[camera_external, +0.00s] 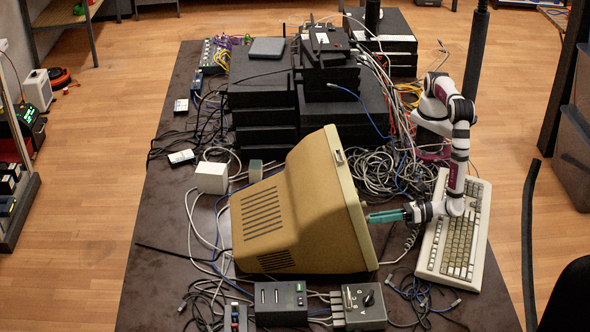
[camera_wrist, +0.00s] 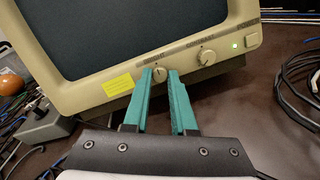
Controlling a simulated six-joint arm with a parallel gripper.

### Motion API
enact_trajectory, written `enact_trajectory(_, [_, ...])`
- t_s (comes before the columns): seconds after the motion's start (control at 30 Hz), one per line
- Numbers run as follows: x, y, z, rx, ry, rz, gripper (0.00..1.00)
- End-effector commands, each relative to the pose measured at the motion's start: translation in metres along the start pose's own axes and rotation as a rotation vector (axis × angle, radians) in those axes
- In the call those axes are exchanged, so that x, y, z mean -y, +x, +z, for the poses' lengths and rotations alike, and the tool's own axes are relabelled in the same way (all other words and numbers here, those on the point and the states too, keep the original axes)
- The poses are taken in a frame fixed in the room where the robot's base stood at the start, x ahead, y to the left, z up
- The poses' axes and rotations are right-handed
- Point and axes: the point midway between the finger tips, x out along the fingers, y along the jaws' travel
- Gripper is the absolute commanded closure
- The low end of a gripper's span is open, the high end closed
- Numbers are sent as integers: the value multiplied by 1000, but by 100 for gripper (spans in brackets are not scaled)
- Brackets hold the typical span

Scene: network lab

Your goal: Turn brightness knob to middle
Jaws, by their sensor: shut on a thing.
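A beige CRT monitor (camera_external: 285,215) stands on the dark table with its screen side facing my arm. In the wrist view, the monitor's lower bezel (camera_wrist: 237,31) carries two round knobs. One knob (camera_wrist: 159,73) sits between the tips of my gripper's teal fingers (camera_wrist: 166,76), and my gripper is shut on it. The other knob (camera_wrist: 207,56) is to its right, free, with a white pointer mark. In the external view, my gripper (camera_external: 372,217) reaches the monitor's front edge.
A yellow sticker (camera_wrist: 118,85) is left of the knobs, and a green light (camera_wrist: 235,43) and a button are to the right. A keyboard (camera_external: 453,245) lies under my arm. A switch box (camera_external: 363,304) and cables are near the monitor.

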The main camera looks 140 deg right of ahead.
Motion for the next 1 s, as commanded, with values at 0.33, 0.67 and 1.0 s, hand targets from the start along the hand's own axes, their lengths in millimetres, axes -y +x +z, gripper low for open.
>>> enact_trajectory(0.33, [0,1,1,2,-25,3,100])
enact_trajectory(0.67, [0,1,1,2,-25,3,54])
enact_trajectory(1.0, [0,-1,0,1,-25,4,45])
